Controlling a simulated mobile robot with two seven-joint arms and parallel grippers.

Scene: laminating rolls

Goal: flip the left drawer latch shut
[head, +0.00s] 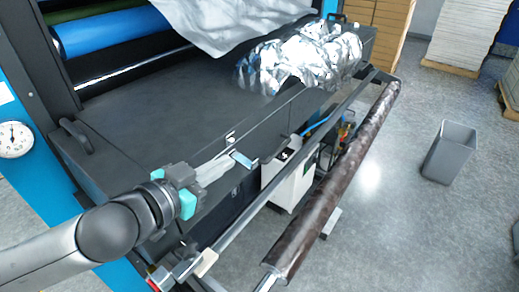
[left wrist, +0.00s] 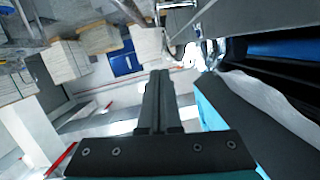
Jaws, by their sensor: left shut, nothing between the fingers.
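My left gripper (head: 228,160) reaches in from the lower left over the front edge of the dark machine table. Its fingers are shut and empty; they also show shut together in the left wrist view (left wrist: 160,76). A small blue-grey piece (head: 242,159), which looks like the drawer latch, sits on the front edge right at the fingertips. I cannot tell whether they touch or how far it is turned. The dark drawer front (head: 238,198) lies below, partly hidden by my gripper and a rail. My right gripper is not in view.
A long metal rail (head: 330,125) and a dark marbled roll (head: 335,185) run diagonally before the machine. Crumpled silver film (head: 305,55) lies on the dark tabletop (head: 165,105). A black handle (head: 76,136) stands at left. A grey bin (head: 450,152) stands on open floor at right.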

